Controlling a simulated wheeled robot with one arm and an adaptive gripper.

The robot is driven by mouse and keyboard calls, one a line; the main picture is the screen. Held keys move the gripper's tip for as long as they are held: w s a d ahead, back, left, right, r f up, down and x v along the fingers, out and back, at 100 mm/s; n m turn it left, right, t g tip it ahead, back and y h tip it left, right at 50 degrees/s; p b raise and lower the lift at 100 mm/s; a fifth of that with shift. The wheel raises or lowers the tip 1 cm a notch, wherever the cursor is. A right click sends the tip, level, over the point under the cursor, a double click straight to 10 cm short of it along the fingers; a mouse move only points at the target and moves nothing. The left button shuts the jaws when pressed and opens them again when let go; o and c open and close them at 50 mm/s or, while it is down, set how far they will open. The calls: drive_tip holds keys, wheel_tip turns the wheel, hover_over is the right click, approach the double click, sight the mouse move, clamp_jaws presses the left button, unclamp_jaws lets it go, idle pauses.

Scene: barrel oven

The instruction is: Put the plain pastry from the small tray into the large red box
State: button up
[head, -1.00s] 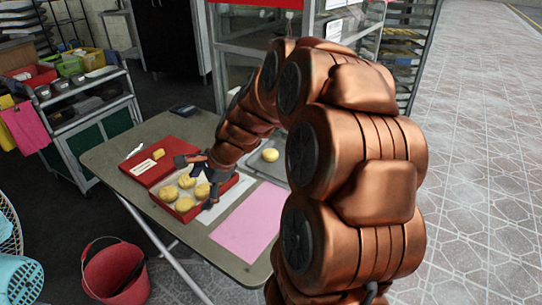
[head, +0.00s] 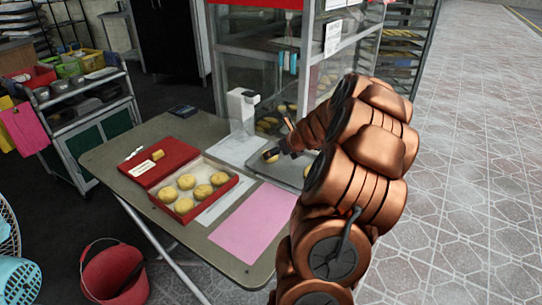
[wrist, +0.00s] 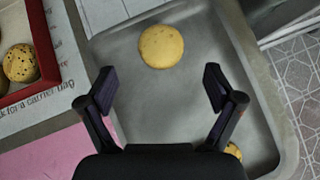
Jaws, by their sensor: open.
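The plain pastry (wrist: 161,46), round and smooth yellow, lies on the small grey tray (wrist: 155,115) in the wrist view. A speckled pastry (wrist: 233,153) on the same tray is partly hidden by my right finger. My gripper (wrist: 159,80) is open and empty above the tray, the plain pastry ahead of its fingertips. In the head view, my gripper (head: 279,148) is over the tray (head: 292,174), partly covering it. The large red box (head: 221,192) stands open left of the tray with several pastries inside. Its rim shows at the left in the wrist view (wrist: 39,45).
A pink sheet (head: 248,225) and white paper lie on the table between box and tray. A white device (head: 242,110) stands behind, near a glass cabinet (head: 260,75). A red bucket (head: 112,272) is on the floor.

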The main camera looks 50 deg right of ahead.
drive_tip(key=shift+b+x, duration=0.3)
drive_tip(key=shift+x, duration=2.55)
drive_tip(key=shift+d+r, duration=0.1)
drive_tip(key=c, duration=1.3)
drive_tip(key=shift+r+p, duration=0.9)
drive_tip(key=shift+r, duration=4.1)
drive_tip(key=shift+c, duration=0.2)
